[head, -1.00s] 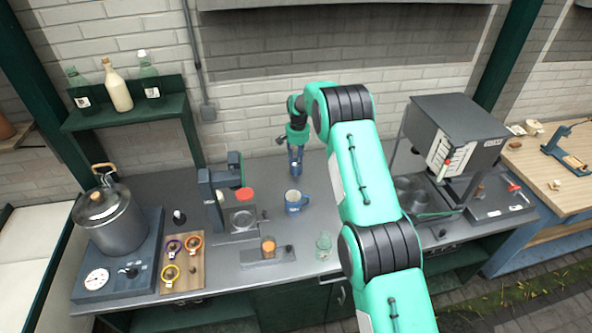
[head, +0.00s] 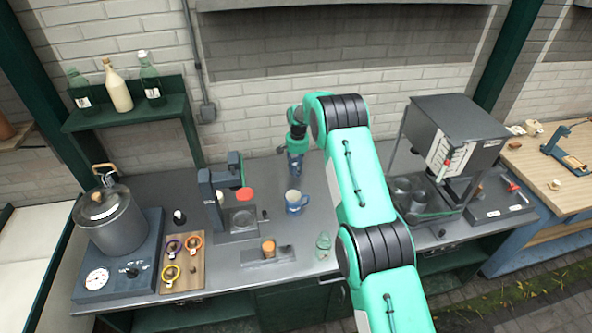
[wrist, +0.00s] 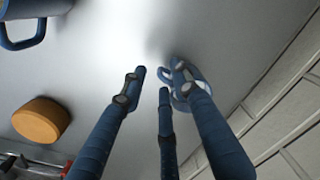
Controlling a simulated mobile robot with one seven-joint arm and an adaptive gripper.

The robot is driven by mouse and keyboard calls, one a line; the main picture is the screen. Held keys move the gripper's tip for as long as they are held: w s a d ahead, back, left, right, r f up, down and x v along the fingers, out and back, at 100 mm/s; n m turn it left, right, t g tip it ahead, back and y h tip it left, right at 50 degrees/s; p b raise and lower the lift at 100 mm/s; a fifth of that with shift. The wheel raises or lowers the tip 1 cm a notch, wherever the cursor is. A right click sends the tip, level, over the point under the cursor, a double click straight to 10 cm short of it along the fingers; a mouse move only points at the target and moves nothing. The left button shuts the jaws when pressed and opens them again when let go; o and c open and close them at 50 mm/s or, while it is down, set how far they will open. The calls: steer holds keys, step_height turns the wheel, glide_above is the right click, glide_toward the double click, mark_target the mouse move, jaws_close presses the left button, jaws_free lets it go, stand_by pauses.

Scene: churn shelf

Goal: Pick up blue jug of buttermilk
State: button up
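A blue mug-like jug (head: 295,202) with a pale band stands upright on the grey counter in the head view. A blue vessel with a handle (wrist: 28,40) shows at the top left of the wrist view, cut off by the edge. My gripper (head: 295,168) points down behind the jug, near the wall. In the wrist view its fingers (wrist: 158,85) are spread with nothing held between them. A blue rounded, ring-like thing (wrist: 189,93) lies partly hidden behind the right finger; I cannot tell exactly what it is. No vessel's contents are visible.
An orange disc (wrist: 41,119) lies left of my fingers in the wrist view. A glass jar (head: 323,245) is in front. A large grey machine (head: 455,135) stands right. The brick wall is close behind.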

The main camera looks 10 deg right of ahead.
steer(key=shift+f, duration=1.6)
jaws_close()
